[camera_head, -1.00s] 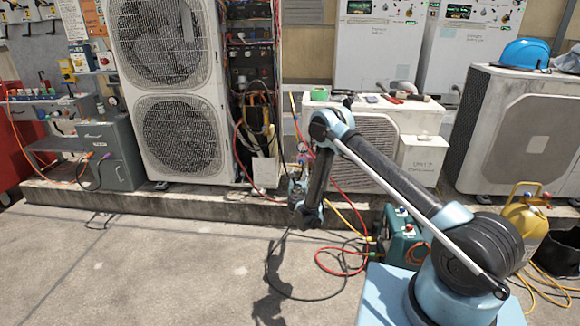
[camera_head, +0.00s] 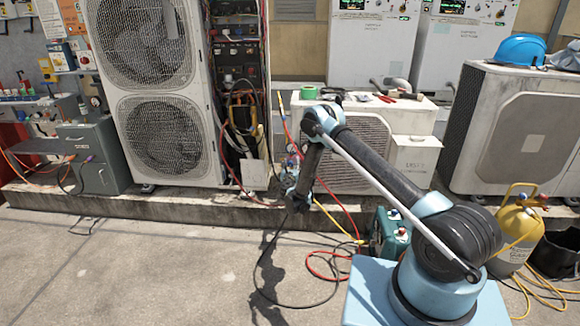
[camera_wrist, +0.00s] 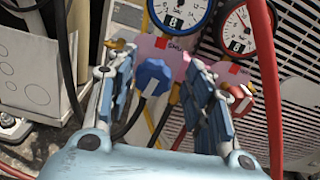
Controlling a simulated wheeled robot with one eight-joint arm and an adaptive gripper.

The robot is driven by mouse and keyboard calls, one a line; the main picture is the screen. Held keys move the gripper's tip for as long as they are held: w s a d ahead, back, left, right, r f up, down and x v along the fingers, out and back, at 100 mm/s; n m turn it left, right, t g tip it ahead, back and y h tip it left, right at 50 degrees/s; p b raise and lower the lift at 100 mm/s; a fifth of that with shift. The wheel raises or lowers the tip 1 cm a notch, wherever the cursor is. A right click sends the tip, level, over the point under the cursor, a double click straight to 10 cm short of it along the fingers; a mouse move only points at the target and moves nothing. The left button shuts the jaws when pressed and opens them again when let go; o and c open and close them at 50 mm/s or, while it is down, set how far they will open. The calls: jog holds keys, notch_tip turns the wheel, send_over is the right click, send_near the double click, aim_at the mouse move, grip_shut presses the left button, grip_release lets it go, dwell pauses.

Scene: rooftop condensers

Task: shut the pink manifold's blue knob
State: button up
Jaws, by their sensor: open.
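A red knob (camera_wrist: 242,98) is just right of the right finger. In the head view my gripper (camera_head: 292,202) is small and dark, and manifold detail is too small to tell.
A red hose (camera_wrist: 265,80) runs down close to the right finger. A white condenser (camera_head: 345,150) with a grille stands behind. A teal machine (camera_head: 390,230) and a yellow cylinder (camera_head: 517,235) stand on the right. The concrete floor (camera_head: 130,265) at left is clear.

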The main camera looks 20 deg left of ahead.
jog(key=shift+w+a, duration=0.15)
jog(key=shift+a, duration=0.15)
jog(key=shift+a, duration=0.1)
jog(key=c, duration=1)
